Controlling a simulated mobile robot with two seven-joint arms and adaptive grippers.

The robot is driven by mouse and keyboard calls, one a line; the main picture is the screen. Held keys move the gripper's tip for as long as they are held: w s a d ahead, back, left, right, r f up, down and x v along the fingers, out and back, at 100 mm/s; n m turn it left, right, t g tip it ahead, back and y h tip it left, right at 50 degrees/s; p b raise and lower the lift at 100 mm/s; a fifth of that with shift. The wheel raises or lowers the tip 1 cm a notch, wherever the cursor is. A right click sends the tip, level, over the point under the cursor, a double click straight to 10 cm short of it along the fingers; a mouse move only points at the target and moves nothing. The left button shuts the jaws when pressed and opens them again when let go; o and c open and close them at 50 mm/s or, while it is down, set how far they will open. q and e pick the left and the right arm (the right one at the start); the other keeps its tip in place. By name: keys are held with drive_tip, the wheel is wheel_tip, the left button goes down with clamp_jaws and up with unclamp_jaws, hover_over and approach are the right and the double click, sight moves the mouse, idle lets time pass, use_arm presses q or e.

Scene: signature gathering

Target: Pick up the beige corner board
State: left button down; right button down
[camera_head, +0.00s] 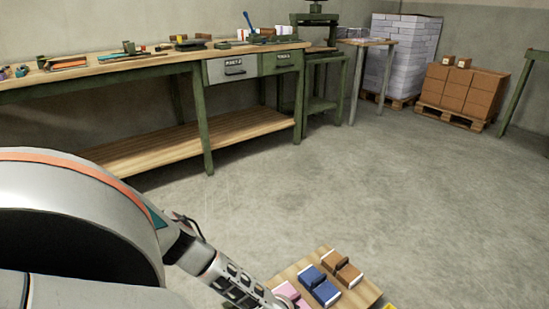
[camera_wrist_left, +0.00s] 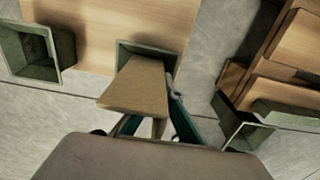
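In the left wrist view a beige board piece (camera_wrist_left: 135,88) is at the middle, with a wide flat face towards me and a narrow part below it. Its far end is at a green square holder (camera_wrist_left: 145,50); I cannot tell whether it is inside. The teal fingers of my left gripper (camera_wrist_left: 155,118) lie on either side of the board's near part. The board hides the fingertips, so their contact with it is unclear. In the head view my left arm comes in from the left, its gripper not clearly shown. My right gripper is not in view.
More green square holders stand left (camera_wrist_left: 38,55) and right (camera_wrist_left: 243,120) in the wrist view, near brown wooden pieces (camera_wrist_left: 285,60). In the head view a small board (camera_head: 363,295) carries blue, brown and pink blocks. A workbench (camera_head: 150,65) stands behind; the floor (camera_head: 420,200) between is clear.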

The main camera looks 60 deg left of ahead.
use_arm(q)
drive_tip(key=shift+r, duration=0.1)
